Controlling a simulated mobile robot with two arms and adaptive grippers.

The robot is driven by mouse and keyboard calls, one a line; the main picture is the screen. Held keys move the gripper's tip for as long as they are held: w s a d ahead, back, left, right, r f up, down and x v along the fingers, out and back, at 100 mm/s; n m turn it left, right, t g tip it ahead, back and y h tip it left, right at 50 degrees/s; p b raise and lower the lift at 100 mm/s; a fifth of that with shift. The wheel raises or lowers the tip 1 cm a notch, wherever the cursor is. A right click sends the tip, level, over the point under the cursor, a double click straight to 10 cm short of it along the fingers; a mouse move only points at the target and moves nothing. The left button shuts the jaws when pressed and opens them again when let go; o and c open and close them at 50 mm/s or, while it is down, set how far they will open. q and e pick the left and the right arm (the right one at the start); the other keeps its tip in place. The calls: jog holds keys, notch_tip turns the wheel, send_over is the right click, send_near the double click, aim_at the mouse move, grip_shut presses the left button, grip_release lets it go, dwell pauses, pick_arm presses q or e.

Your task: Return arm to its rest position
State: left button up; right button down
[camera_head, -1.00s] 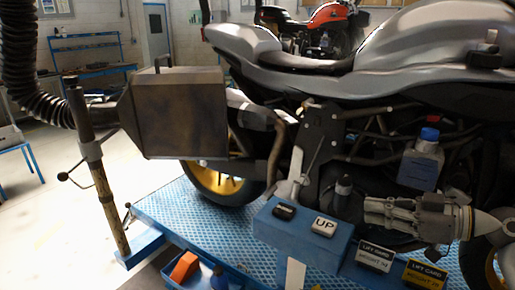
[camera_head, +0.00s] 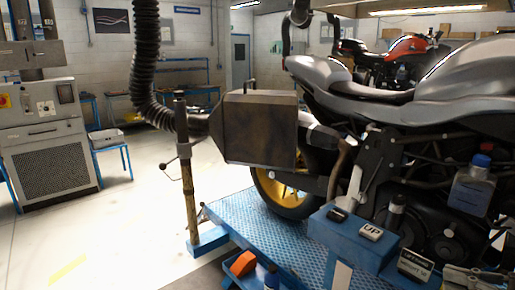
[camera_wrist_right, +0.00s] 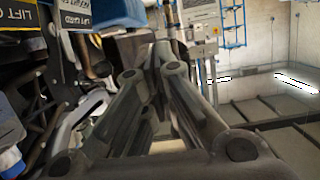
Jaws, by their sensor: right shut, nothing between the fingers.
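My left gripper is not in view.
A grey motorcycle (camera_head: 350,92) stands on a blue lift platform (camera_head: 262,232). A blue box with an UP button (camera_head: 371,232) and a bottle with a blue cap (camera_head: 472,185) are near the gripper. An exhaust box (camera_head: 260,128) stands behind. The floor at left is clear.

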jog(key=s+a+f+m+g+h, duration=0.1)
jog(key=s+a+f+g, duration=0.15)
jog(key=f, duration=0.55)
jog(key=s+a+f+m+g+h, duration=0.1)
jog(key=a+f+h, duration=0.15)
jog(key=f, duration=0.45)
jog(key=s+a+f+g+h, duration=0.15)
jog(key=a+f, duration=0.25)
jog(key=f, duration=0.4)
jog(key=s+a+f+m+g+h, duration=0.1)
jog(key=s+a+f+m+h, duration=0.1)
jog(key=s+a+f, duration=0.3)
jog(key=s+a+f+m+g+h, duration=0.1)
jog(key=s+a+m+g+h, duration=0.15)
jog(key=s, duration=0.45)
notch_tip(320, 180, down, 27)
jog(key=s, duration=0.2)
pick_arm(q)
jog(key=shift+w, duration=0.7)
pick_arm(e)
jog(key=s+d+f+n+g, duration=0.1)
jog(key=s+d+f, duration=0.1)
jog(key=s+f, duration=1.3)
jog(key=shift+s+d+f+g, duration=0.25)
jog(key=shift+s+f+g, duration=0.1)
jog(key=shift+s, duration=0.3)
